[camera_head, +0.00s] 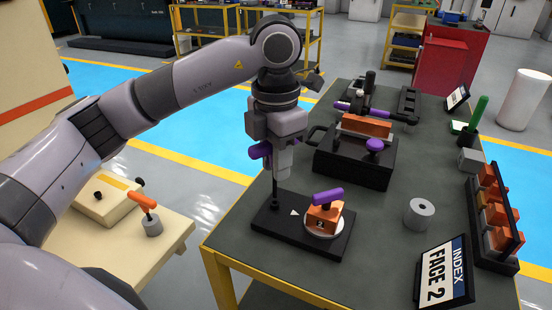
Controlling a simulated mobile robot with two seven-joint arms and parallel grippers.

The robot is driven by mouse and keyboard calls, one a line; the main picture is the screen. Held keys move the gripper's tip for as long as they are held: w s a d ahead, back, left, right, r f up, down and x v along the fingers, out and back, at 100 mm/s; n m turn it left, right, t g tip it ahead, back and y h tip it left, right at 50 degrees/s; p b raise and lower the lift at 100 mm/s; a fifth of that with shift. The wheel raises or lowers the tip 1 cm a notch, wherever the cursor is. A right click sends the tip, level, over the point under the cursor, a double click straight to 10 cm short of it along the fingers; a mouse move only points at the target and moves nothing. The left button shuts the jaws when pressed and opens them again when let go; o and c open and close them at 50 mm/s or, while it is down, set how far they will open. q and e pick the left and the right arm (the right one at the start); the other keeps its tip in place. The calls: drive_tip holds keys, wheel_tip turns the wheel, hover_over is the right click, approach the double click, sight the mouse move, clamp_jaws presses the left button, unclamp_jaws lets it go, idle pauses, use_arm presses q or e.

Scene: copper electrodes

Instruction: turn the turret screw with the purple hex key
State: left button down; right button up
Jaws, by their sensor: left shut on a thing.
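My left gripper (280,170) points down above the black base plate (262,222) and is shut on the purple hex key (260,151). The key's purple handle shows at the gripper's left side. A dark upright shaft (275,190) runs down below the gripper to the plate's back left corner; I cannot tell whether it is seated in a screw. On the plate, an orange block (322,217) marked 2 sits on a pale round disc, with a purple handle (328,197) on top. The turret screw itself cannot be made out. My right gripper is not in view.
Behind stands a black fixture (352,165) with an orange bar and purple knobs. A grey cylinder (419,213), an INDEX FACE 2 sign (444,275) and a rack of orange blocks (490,215) stand to the right. An orange-handled tool (146,205) is on the left side table.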

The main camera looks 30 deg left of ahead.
use_arm(q)
drive_tip(key=m+p, duration=0.1)
drive_tip(key=m, duration=0.2)
drive_tip(key=shift+m, duration=0.3)
drive_tip(key=m+p, duration=0.1)
drive_tip(key=m, duration=0.4)
drive_tip(key=m+p, duration=0.1)
drive_tip(key=m, duration=0.3)
drive_tip(key=m+p, duration=0.1)
drive_tip(key=m, duration=0.3)
drive_tip(key=m+p, duration=0.1)
drive_tip(key=m, duration=0.3)
drive_tip(key=shift+s+a+m, duration=0.1)
drive_tip(key=shift+m, duration=0.2)
drive_tip(key=m+p, duration=0.1)
drive_tip(key=m, duration=0.3)
drive_tip(key=m+p, duration=0.1)
drive_tip(key=m, duration=0.5)
drive_tip(key=shift+s, duration=0.1)
drive_tip(key=m, duration=0.3)
drive_tip(key=shift+f+m+p, duration=0.1)
drive_tip(key=shift+m+p, duration=0.3)
